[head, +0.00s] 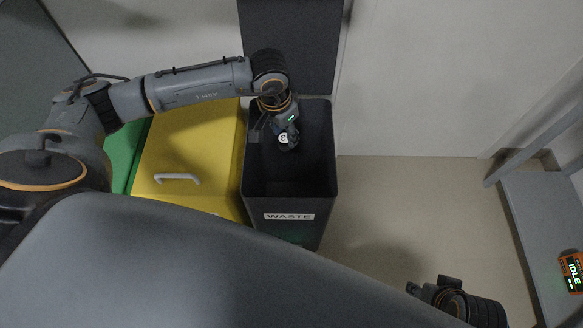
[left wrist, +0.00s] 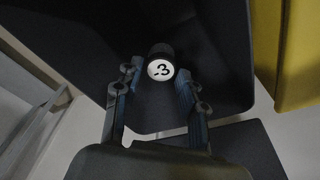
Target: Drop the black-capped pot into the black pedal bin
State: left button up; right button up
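The black-capped pot (head: 285,140) shows as a small dark pot with a round white label, over the mouth of the black bin marked WASTE (head: 290,180). In the left wrist view the pot (left wrist: 161,67) lies between my fingertips, its label facing the camera. The bin's lid (head: 290,40) stands up at the back. My right gripper (head: 430,290) is low at the right, its fingers unclear.
A yellow bin (head: 190,150) with a pale handle stands close left of the black bin, a green one (head: 125,150) beyond it. Clear floor (head: 400,200) lies to the right. A grey surface at the far right carries an orange IDLE device (head: 572,270).

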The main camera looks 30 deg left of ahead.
pick_arm(q)
jog(key=shift+o, duration=0.6)
jog(key=shift+r, duration=0.2)
notch_tip(320, 180, up, 11)
jog(key=s, duration=0.1)
jog(key=shift+s+a+r, duration=0.2)
jog(key=shift+s+a, duration=0.1)
jog(key=shift+s, duration=0.05)
jog(key=shift+s, duration=0.1)
